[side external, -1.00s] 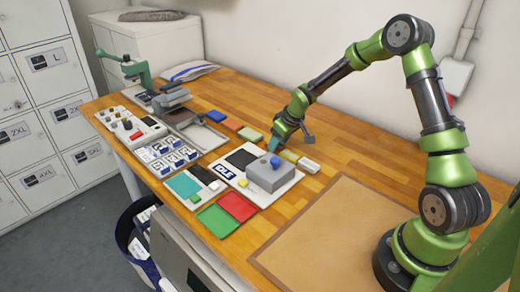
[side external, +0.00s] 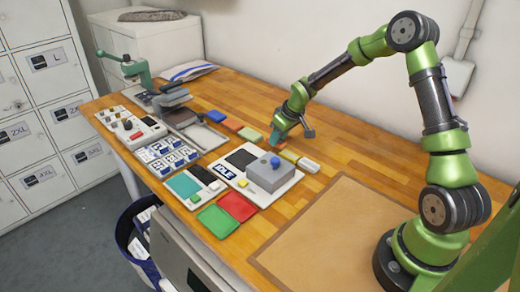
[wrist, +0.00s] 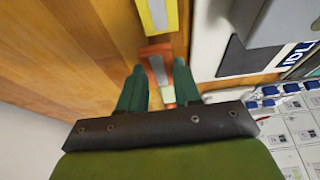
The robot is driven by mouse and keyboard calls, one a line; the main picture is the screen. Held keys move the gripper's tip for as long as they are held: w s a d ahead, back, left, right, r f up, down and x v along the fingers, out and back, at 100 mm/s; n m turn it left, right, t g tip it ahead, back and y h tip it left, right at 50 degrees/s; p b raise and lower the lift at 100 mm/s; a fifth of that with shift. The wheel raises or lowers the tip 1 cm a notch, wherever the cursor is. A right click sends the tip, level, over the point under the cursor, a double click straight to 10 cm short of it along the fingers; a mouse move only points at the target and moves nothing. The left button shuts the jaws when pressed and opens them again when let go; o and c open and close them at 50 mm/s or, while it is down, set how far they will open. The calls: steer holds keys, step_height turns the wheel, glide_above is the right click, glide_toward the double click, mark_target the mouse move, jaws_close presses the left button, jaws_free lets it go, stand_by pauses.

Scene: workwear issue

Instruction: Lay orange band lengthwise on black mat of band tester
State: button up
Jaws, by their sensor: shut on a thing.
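My gripper (wrist: 158,88) is shut on the orange band (wrist: 158,70), which has a grey stripe and shows between and beyond the green fingertips in the wrist view. In the side view my gripper (side external: 276,138) is low over the bench, behind the band tester, and hides the orange band. The band tester (side external: 243,183) is a white plate with a black mat (side external: 241,158), a grey block with a blue knob (side external: 272,173) and a display reading IDLE. The mat (wrist: 240,60) is bare and also shows to the right of the fingers in the wrist view.
A yellow band (wrist: 157,14) lies just beyond the orange one. A white block (side external: 309,164) sits at its right. Blue, brown-orange and green pads (side external: 250,133) lie behind the tester. Red and green trays (side external: 238,206) are in front. A brown board (side external: 330,235) is clear.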

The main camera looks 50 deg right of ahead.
steer(key=r, duration=0.2)
steer(key=a+r, duration=0.1)
steer(key=r, duration=0.4)
steer(key=shift+w+a+r, duration=0.15)
steer(key=shift+w, duration=0.05)
steer(key=r+n, duration=0.1)
steer(key=r, duration=0.1)
glide_above(242, 159)
steer(key=s, duration=0.1)
steer(key=shift+m, duration=0.6)
step_height(242, 159, down, 10)
steer(key=shift+s, duration=0.15)
steer(key=shift+f, duration=0.1)
steer(key=o, duration=1)
